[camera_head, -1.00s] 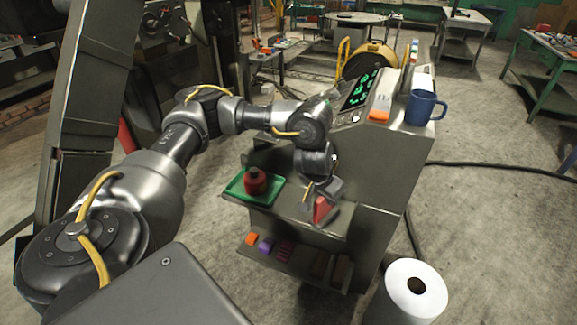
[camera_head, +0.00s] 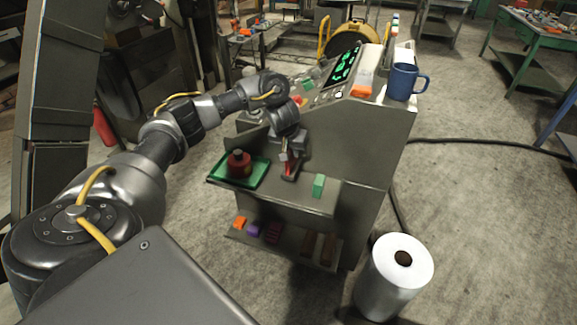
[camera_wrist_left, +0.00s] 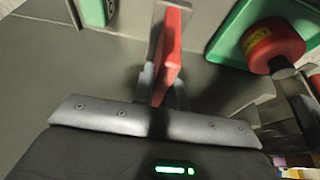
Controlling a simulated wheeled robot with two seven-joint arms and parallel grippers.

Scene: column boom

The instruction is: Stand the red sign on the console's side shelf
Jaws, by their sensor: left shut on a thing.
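The red sign (camera_head: 291,168) is a thin red plate, held roughly upright over the console's side shelf (camera_head: 300,195). My left gripper (camera_head: 289,160) is shut on it; in the left wrist view the sign (camera_wrist_left: 171,55) stands between the fingers. Its lower end is at or just above the shelf; I cannot tell if it touches. The console (camera_head: 360,135) is grey with a lit green screen. My right gripper is not in view.
A green tray (camera_head: 258,180) with a red-topped object (camera_head: 239,161) sits left of the sign. A green block (camera_head: 319,185) stands to its right. A lower shelf holds several small blocks. A blue mug (camera_head: 402,82) is on top of the console. A white roll (camera_head: 385,285) stands right.

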